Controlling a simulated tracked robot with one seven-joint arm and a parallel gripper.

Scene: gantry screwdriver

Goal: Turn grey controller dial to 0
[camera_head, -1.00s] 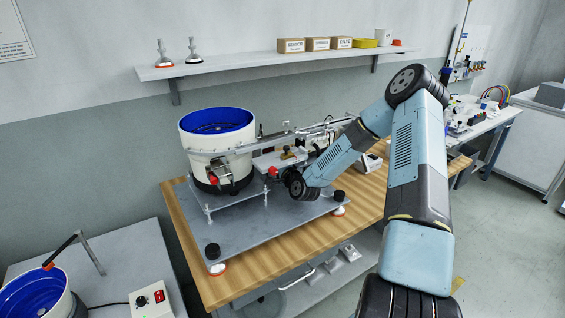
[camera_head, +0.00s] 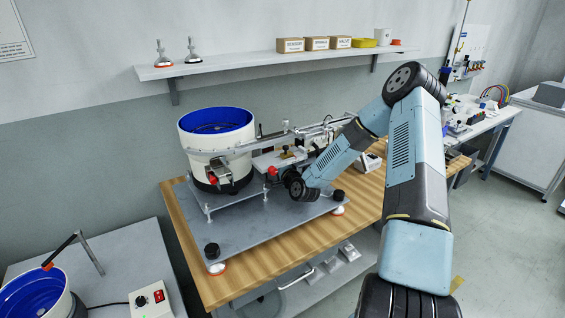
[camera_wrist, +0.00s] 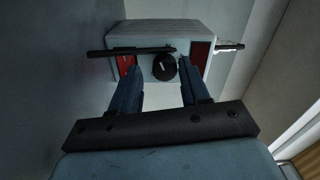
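In the wrist view, a pale grey controller box (camera_wrist: 175,30) stands ahead of my gripper. Its round black dial (camera_wrist: 164,68) has a light pointer line tilted up and to the left; no numbers are readable. My gripper (camera_wrist: 159,70) is open, its two dark blue fingers pointing at the box. The dial appears between the fingertips, with a gap on each side; whether they reach its depth is unclear. In the head view, my arm reaches over the wooden bench, and my gripper and this controller cannot be made out.
A black rod (camera_wrist: 130,50) crosses the box front, left of the dial. Dark red panels (camera_wrist: 200,57) flank the dial. In the head view, a blue-lined bowl feeder (camera_head: 217,140) stands on a metal plate (camera_head: 250,232). Another control box (camera_head: 152,301) sits at lower left.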

